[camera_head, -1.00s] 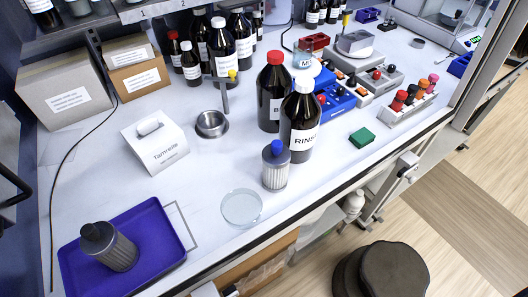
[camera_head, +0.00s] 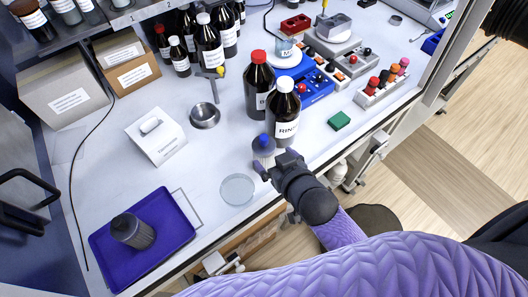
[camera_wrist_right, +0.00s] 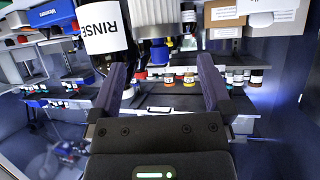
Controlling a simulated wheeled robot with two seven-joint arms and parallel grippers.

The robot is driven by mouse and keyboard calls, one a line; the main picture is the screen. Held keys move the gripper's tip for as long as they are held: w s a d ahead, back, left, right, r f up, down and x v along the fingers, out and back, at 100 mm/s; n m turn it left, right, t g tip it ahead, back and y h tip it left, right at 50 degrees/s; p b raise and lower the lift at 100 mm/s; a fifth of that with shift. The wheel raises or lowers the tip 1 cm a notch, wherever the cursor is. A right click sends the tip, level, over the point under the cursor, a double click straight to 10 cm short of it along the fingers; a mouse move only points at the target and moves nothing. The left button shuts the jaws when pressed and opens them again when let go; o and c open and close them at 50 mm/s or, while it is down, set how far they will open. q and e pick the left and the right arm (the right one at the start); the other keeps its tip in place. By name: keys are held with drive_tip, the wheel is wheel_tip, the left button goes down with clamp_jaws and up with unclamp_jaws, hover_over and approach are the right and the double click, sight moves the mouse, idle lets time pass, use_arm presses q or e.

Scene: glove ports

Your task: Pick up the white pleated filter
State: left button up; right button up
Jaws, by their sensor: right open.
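The white pleated filter (camera_head: 263,159) stands upright near the front of the bench, with a blue cap on top. My right gripper (camera_head: 274,163) is at its near side and hides part of its body. In the right wrist view, the pale ribbed body of the filter (camera_wrist_right: 158,14) shows at the top, beyond the open fingertips (camera_wrist_right: 163,66). No grip on it shows. A second, darker grey pleated filter (camera_head: 133,231) with a black cap stands on the blue tray. My left gripper is out of view.
The RINSE bottle (camera_head: 283,112) stands close behind the filter, with a red-capped brown bottle (camera_head: 260,88) beyond. A glass dish (camera_head: 237,190) lies to the left near the front edge. The blue tray (camera_head: 178,225) is front left. A white Tarnwaite box (camera_head: 160,140) and metal bowl (camera_head: 205,116) stand behind.

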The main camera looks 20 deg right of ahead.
sight(265, 146)
drive_tip(key=b+x, duration=0.1)
drive_tip(key=x, duration=0.6)
drive_tip(key=shift+w+d+f, duration=0.1)
drive_tip(key=shift+w+f, duration=0.05)
drive_tip(key=shift+w, duration=0.25)
drive_tip(key=shift+s, duration=0.1)
drive_tip(key=shift+c, duration=0.3)
